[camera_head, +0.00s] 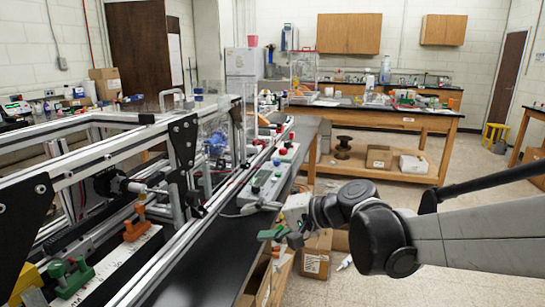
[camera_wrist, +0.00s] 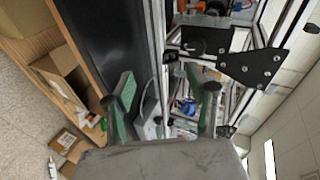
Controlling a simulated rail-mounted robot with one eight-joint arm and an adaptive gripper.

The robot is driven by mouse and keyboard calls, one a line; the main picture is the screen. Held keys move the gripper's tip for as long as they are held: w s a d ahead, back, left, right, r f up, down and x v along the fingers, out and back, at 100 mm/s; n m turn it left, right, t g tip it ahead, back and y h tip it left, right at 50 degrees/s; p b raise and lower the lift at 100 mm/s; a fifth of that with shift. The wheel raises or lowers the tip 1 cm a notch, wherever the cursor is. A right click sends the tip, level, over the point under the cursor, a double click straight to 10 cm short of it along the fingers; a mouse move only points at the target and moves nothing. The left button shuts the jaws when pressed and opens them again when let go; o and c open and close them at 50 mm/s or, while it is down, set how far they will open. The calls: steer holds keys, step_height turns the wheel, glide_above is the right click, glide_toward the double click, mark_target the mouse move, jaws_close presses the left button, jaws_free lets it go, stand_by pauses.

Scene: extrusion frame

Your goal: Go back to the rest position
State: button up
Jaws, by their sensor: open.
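My gripper (camera_head: 276,235) is in front of the black bench top in the head view, at the end of my arm, which reaches in from the right. In the wrist view my gripper (camera_wrist: 164,98) shows two green-padded fingers spread apart with nothing between them. Beyond the fingers are the bench edge and the extrusion frame (camera_wrist: 157,45). No contact with the frame can be seen. The frame (camera_head: 105,155) fills the left of the head view. No rest position is marked in the frames.
The black bench top (camera_head: 215,255) runs beside the frame and carries a grey-green control box (camera_head: 262,186). Cardboard boxes (camera_head: 316,255) lie below, near my arm. Orange and green clamps (camera_head: 70,277) sit at lower left. Open floor (camera_head: 390,197) lies to the right, before a wooden workbench (camera_head: 375,115).

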steer(key=s+d+f+n+t+h+p, duration=0.1)
steer(key=s+d+f+n+h, duration=0.2)
steer(key=s+d+h, duration=0.8)
steer(key=s+d+f, duration=0.1)
steer(key=s+d, duration=0.8)
steer(key=d, duration=0.3)
steer(key=shift+d+f+t+h+p, duration=0.2)
steer(key=shift+d+t+h+p, duration=0.1)
steer(key=shift+t+h, duration=0.1)
steer(key=shift+a, duration=0.1)
steer(key=shift+c, duration=0.4)
stand_by(1.4)
